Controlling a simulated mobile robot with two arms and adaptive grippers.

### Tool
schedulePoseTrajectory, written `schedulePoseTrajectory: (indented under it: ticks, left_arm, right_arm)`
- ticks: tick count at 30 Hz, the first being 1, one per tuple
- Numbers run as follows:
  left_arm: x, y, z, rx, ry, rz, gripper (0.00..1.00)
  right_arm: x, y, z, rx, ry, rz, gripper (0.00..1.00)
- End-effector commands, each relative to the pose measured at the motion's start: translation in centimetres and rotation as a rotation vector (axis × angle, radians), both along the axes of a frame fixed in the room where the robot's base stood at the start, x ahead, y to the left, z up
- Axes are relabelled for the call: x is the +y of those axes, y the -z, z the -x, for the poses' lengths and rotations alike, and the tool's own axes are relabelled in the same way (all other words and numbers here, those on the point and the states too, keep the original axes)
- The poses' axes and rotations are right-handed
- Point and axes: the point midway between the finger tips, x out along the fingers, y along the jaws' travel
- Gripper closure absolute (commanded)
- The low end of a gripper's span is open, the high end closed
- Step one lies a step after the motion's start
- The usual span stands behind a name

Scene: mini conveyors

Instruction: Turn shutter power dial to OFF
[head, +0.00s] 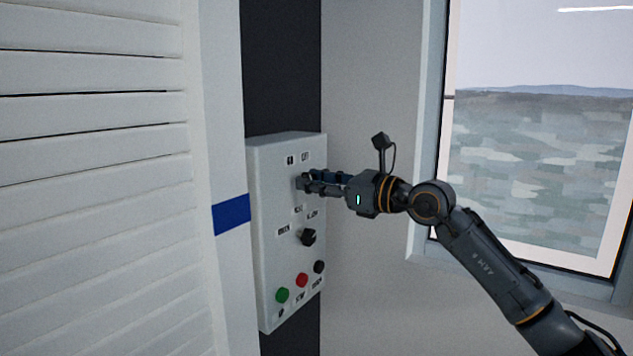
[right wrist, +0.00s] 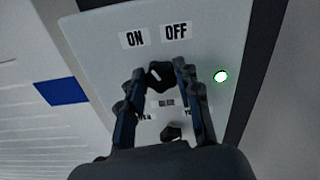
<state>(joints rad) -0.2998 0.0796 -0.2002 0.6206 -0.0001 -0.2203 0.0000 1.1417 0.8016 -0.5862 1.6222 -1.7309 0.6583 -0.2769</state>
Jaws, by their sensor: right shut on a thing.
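The white control box (head: 275,220) is mounted on a dark strip of wall beside the shutter. Its upper dial (right wrist: 158,75) is black and sits below the ON label (right wrist: 135,39) and the OFF label (right wrist: 176,32). My right gripper (head: 306,183) reaches in from the right, and its two fingers are around this dial, shut on it. In the right wrist view the gripper (right wrist: 157,70) has a fingertip on each side of the dial. In the head view the fingers mostly hide the dial. My left gripper is not in view.
A second black dial (head: 308,237) sits lower on the box. Below it are green (head: 282,295), red (head: 302,280) and black (head: 319,267) buttons. A lit green lamp (right wrist: 221,76) shows near the box's edge. White shutter slats (head: 90,180) fill the left; a window (head: 540,140) is at right.

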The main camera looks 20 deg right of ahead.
Motion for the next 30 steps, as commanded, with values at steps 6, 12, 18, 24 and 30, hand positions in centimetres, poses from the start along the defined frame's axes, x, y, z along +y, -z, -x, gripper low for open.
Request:
schedulePoseTrajectory:
  ticks: [6,12,18,24,30]
  left_arm:
    - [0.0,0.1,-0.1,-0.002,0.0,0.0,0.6]
    - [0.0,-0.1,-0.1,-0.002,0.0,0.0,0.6]
    - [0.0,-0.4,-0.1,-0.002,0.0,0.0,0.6]
    - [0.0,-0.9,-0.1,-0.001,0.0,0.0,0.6]
    - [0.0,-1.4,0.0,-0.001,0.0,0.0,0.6]
  right_arm:
    - [0.0,0.0,0.0,0.093,-0.001,-0.119,0.98]
    - [-0.1,0.0,-0.1,0.207,0.0,-0.265,0.98]
    - [-0.1,0.0,-0.1,0.324,-0.001,-0.413,0.98]
    - [-0.2,0.0,-0.2,0.433,0.0,-0.551,0.98]
    - [-0.2,0.0,-0.2,0.52,0.0,-0.663,0.98]
